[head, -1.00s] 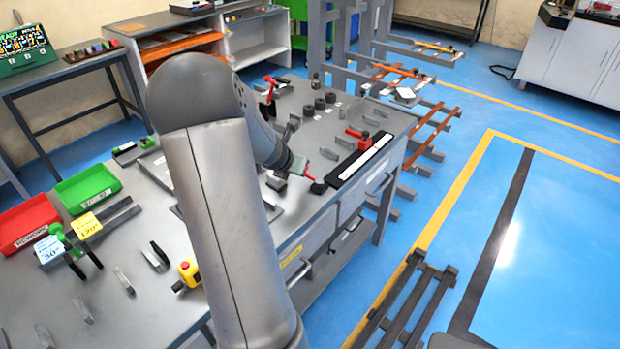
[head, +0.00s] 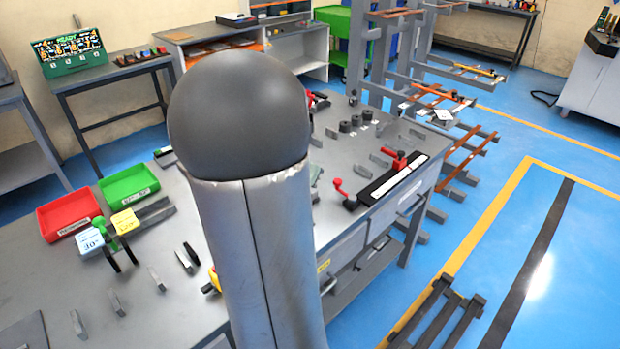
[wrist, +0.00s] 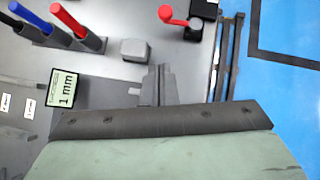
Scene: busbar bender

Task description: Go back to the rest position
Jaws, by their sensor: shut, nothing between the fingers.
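My gripper (wrist: 158,82) shows in the wrist view, its narrow grey fingers together and empty above the grey bench top. In the head view my arm stands upright in the middle and hides the gripper. The workbench (head: 50,290) lies under and around the arm. In the wrist view a red-knobbed lever (wrist: 178,20) and a grey block (wrist: 135,50) lie beyond the fingertips, apart from them.
A red bin (head: 68,215) and a green bin (head: 128,184) stand at the bench's left. The wrist view shows a "1 mm" card (wrist: 65,88) and blue- and red-handled tools (wrist: 75,25). A dark rack (head: 435,320) stands on the floor at right. Blue floor beyond is clear.

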